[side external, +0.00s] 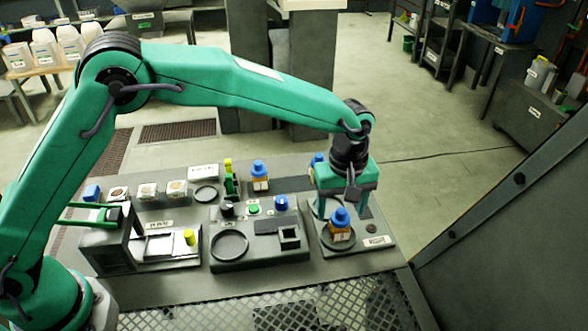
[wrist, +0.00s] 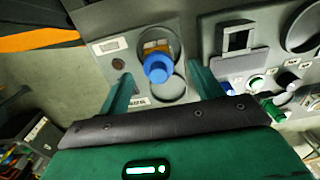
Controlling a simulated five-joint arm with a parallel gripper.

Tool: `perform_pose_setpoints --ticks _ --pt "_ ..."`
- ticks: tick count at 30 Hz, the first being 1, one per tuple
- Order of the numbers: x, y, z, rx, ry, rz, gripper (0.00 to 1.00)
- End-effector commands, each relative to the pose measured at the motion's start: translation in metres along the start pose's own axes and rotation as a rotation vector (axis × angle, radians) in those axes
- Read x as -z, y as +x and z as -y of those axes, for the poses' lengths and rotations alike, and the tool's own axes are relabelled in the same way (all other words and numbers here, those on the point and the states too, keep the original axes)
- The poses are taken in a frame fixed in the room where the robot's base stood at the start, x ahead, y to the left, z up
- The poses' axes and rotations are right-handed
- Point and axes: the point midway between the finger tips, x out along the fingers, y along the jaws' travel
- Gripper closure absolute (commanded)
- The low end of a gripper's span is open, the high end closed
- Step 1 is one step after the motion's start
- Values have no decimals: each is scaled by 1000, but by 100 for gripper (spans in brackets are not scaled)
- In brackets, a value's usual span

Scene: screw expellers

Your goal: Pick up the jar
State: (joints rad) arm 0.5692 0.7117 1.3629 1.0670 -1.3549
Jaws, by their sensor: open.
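A small jar (side external: 341,228) with a blue cap and an orange-yellow body stands upright on the right-hand grey plate (side external: 388,252), in the nearer of two round recesses. My gripper (side external: 342,198) points down just above and behind this jar. In the wrist view, the jar (wrist: 157,68) shows its blue cap between and beyond the two green fingers of my gripper (wrist: 160,74). The fingers are open and apart, with nothing held. A second blue-capped jar (side external: 260,178) stands at the back of the bench. A third (side external: 317,160) is partly hidden behind my gripper.
A control panel with a green button, a blue knob (side external: 281,203) and a square socket (side external: 289,237) lies left of the plate. A green and yellow device (side external: 231,178) stands behind it. Small labelled boxes (side external: 148,191) line the back left. A dark wall borders the right.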

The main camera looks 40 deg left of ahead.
Motion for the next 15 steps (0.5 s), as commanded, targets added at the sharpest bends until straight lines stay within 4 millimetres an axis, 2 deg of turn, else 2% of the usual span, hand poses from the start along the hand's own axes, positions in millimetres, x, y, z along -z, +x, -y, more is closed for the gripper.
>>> perform_pose_setpoints --ticks 8,15 --pt "0 6 0 2 0 0 35" --pt "1 31 -1 4 0 1 35"
